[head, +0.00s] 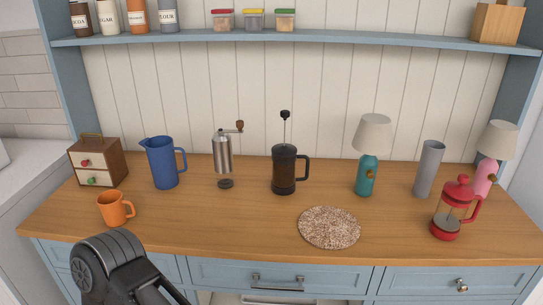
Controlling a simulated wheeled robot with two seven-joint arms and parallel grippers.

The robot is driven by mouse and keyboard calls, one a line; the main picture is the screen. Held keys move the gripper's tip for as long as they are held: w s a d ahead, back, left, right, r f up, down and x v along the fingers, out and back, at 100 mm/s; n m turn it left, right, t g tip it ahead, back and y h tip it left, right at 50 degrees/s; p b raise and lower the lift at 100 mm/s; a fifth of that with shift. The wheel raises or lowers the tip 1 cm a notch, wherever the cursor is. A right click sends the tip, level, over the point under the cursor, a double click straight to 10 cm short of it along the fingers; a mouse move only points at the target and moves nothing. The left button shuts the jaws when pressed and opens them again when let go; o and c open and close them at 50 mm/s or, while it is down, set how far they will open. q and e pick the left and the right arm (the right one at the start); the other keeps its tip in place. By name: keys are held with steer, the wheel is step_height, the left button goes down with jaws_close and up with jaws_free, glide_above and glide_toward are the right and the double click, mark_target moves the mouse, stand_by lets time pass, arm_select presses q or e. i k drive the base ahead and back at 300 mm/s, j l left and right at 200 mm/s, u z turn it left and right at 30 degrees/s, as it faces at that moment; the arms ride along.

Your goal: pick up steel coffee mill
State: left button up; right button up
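The steel coffee mill (222,153) stands upright on the wooden counter, left of the middle in the head view. It has a shiny steel body, a dark round base and a crank arm that points right, with a brown knob at its end. Nothing covers it from this view. A black part of my own arm shows at the bottom left, in front of the counter and well apart from the mill. No gripper fingers show for either arm.
A blue pitcher (163,163) stands left of the mill and a black French press (285,170) right of it. An orange mug (114,208) is at the front left. A speckled round mat (330,227) lies front centre. The counter (225,220) before the mill is clear.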

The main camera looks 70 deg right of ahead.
mark_target(222, 144)
steer(key=z, duration=2.15)
steer(key=i+j+z, duration=0.15)
steer(key=z, duration=0.2)
steer(key=i+j+z, duration=0.2)
steer(key=z, duration=0.15)
steer(key=i+j+z, duration=0.15)
steer(key=z, duration=0.2)
steer(key=j, duration=0.1)
